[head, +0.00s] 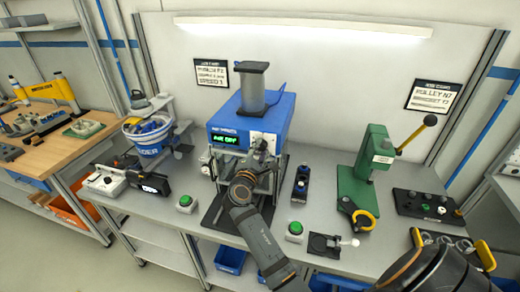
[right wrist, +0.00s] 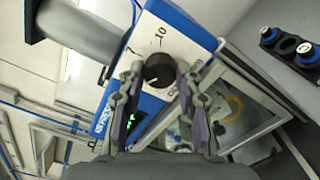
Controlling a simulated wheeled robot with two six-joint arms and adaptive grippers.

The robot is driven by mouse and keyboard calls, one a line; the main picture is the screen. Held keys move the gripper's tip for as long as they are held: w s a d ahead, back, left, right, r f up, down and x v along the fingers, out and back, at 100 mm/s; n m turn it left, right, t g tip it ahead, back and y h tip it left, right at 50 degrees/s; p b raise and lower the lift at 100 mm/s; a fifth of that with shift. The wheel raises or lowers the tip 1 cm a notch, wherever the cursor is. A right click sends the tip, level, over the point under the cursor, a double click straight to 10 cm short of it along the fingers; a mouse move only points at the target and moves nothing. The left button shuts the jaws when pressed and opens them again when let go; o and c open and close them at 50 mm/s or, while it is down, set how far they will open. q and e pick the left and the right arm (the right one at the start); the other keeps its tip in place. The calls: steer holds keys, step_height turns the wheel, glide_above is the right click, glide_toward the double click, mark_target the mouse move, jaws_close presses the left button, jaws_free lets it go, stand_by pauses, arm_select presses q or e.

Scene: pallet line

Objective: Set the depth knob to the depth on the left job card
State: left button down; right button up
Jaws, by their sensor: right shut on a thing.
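The blue press machine (head: 235,125) stands mid-table with a lit green display (head: 225,138), its text too small to read surely. Its black depth knob (right wrist: 158,71) shows in the right wrist view on a white panel with printed marks, one reading 10. My right gripper (right wrist: 158,80) has its two fingers on either side of the knob, shut on it. In the head view the right gripper (head: 262,150) and arm cover the knob. The left job card (head: 211,72) hangs on the back wall, its lines too blurred to read surely. My left gripper is not in view.
A green hand press (head: 372,180) with a black-yellow lever stands to the right. A right job card (head: 434,96) hangs behind. Green buttons (head: 185,201) and (head: 295,229) sit near the front edge. A blue-white bucket (head: 148,137) stands at left.

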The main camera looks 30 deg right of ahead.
steer(key=o, duration=1.2)
steer(key=shift+c, duration=0.2)
